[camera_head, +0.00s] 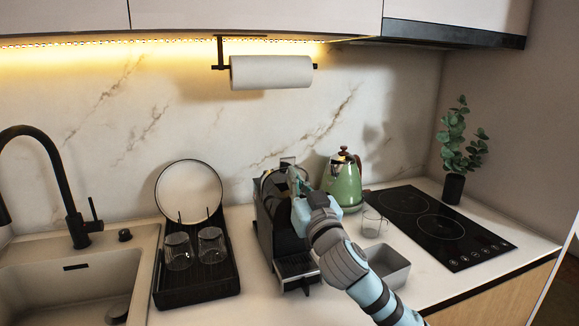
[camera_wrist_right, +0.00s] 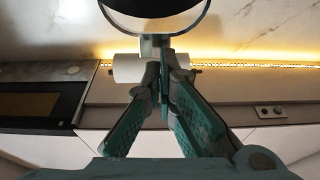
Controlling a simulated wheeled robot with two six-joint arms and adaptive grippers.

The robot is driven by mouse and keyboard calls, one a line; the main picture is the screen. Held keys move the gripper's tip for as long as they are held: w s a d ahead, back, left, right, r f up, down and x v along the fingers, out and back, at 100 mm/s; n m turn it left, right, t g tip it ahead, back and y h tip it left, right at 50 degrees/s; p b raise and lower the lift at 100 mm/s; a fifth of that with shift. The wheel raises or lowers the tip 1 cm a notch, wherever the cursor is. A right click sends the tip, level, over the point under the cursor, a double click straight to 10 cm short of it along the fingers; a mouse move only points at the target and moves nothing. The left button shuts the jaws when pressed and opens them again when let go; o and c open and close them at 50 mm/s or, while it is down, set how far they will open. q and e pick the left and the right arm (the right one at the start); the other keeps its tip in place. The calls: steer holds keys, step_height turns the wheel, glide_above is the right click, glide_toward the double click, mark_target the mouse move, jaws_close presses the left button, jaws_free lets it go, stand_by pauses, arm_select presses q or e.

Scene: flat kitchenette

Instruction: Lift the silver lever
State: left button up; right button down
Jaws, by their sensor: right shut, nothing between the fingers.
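The black coffee machine (camera_head: 266,222) stands on the counter, left of the green kettle. The silver lever is on its top; in the head view my right gripper (camera_head: 296,180) partly hides that area. In the right wrist view the lever (camera_wrist_right: 155,37) shows as a bright loop around a dark part, at the top of the picture. My right gripper (camera_wrist_right: 161,72) is shut and empty, its fingertips close to the lever's narrow end. I cannot tell whether they touch it. My left gripper is not in view.
The green kettle (camera_head: 342,182) and a clear glass (camera_head: 372,222) stand right of the machine. A grey bin (camera_head: 388,268) sits in front, beside my right arm. A black dish rack (camera_head: 196,280) with glasses and a plate stands left. A hob (camera_head: 436,226) lies at right.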

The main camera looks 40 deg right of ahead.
mark_target(287, 158)
steer(key=x, duration=0.4)
steer(key=shift+s+d+r+p, duration=0.1)
steer(key=shift+d+r+p, duration=0.05)
steer(key=shift+p, duration=0.25)
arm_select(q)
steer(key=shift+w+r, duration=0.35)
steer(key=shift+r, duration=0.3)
arm_select(e)
steer(key=shift+w+d, duration=0.1)
steer(key=shift+w, duration=0.2)
steer(key=shift+w+r+p, duration=0.1)
steer(key=shift+r+p, duration=0.05)
steer(key=shift+p, duration=0.2)
steer(key=w+r+g+p, duration=0.1)
steer(key=p, duration=0.4)
steer(key=w+d+r+g+p, duration=0.1)
steer(key=w+p, duration=0.1)
steer(key=p, duration=0.4)
steer(key=shift+g+y, duration=0.4)
steer(key=shift+w+d+f, duration=0.25)
steer(key=shift+w+f, duration=0.15)
steer(key=shift+w, duration=0.2)
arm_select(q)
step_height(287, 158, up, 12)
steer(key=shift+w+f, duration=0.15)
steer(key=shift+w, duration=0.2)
arm_select(e)
steer(key=shift+s+a, duration=0.1)
